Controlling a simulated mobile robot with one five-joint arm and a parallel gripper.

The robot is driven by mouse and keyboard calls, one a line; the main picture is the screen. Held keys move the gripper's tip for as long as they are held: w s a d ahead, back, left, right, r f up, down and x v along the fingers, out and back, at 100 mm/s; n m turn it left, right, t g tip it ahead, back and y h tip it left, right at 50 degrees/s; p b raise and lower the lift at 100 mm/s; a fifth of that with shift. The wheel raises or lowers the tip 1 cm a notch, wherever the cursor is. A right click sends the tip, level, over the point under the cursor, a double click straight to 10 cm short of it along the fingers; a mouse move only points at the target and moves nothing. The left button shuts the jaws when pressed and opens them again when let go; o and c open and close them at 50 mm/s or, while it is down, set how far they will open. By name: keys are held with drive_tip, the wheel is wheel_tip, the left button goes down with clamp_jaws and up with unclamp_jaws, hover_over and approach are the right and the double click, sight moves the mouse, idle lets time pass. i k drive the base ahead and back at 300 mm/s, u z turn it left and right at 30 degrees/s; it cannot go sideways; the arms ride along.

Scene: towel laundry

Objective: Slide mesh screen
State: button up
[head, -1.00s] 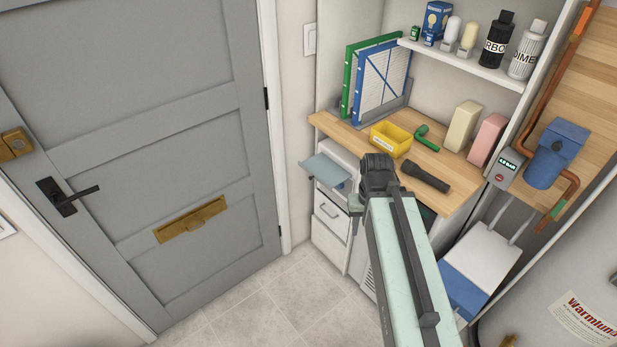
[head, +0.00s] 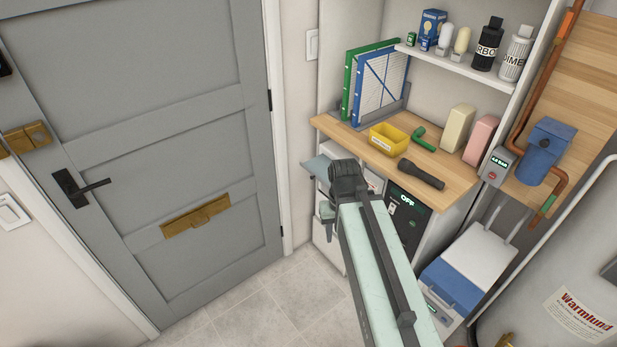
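A blue-framed screen (head: 381,84) with a pale mesh-like face and crossed blue bars stands upright at the back left of the wooden counter. A green-framed panel (head: 350,85) stands just behind it to the left. Both sit in a grey holder (head: 397,106).
A yellow bin (head: 389,140), green pipe elbow (head: 418,139), black flashlight (head: 421,175) and two cartons lie on the counter (head: 349,134). Bottles and bulbs fill the shelf above. A dark panel reading OFF (head: 407,212) is below. The grey door (head: 170,120) is closed; the floor before it is clear.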

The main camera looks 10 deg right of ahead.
sight(313, 177)
drive_tip(key=u, duration=1.25)
drive_tip(key=i, duration=0.55)
drive_tip(key=u, duration=0.4)
